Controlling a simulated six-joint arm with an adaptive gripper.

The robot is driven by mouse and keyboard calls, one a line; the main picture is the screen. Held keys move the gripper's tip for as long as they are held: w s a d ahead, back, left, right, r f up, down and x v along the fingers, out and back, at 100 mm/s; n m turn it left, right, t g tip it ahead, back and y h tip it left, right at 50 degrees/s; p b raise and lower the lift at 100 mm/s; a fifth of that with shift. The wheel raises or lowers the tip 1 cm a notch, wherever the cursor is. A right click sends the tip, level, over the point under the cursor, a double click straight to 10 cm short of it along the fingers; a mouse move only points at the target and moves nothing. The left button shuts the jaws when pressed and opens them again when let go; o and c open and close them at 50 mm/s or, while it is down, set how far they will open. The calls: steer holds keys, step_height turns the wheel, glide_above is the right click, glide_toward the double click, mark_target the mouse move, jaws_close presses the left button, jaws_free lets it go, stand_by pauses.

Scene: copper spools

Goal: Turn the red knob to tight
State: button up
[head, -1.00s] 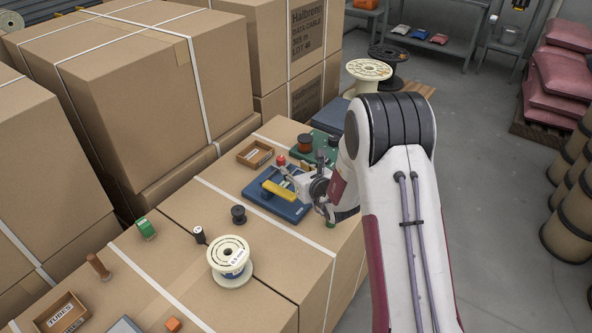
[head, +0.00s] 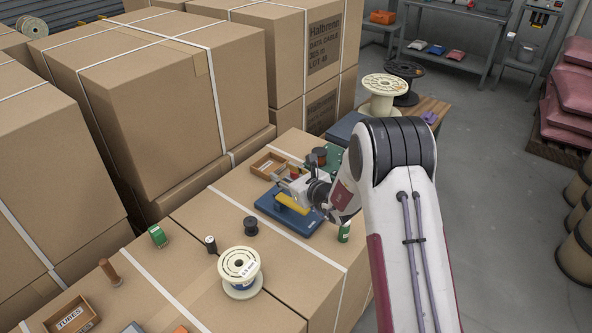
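The red knob (head: 294,172) is a small red shape just behind my gripper (head: 283,181) in the head view. It is partly hidden by the gripper. A blue base (head: 277,213) with a yellow lever (head: 292,204) lies below and in front of the gripper. The gripper hangs over the far part of this base, next to the knob. The fingers are small and overlap the knob and base, so I cannot tell whether they are open, shut or touching the knob. The knob's markings are too small to read.
A wooden tray (head: 257,169) sits just behind the gripper. Large cartons rise behind.

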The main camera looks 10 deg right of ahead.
steer(key=a+r+n+g+y, duration=0.2)
steer(key=a+n+g+y, duration=0.4)
steer(key=a+n, duration=0.85)
steer(key=w+d+n+g+h, duration=0.2)
steer(key=w+d+n+h, duration=0.3)
steer(key=d+n+h, duration=0.6)
steer(key=d+n, duration=0.6)
steer(key=d, duration=0.2)
steer(key=shift+g, duration=0.4)
steer(key=shift+w+f+n, duration=0.15)
steer(key=shift+f+n, duration=0.05)
steer(key=shift+n, duration=0.05)
steer(key=shift+x, duration=3.7)
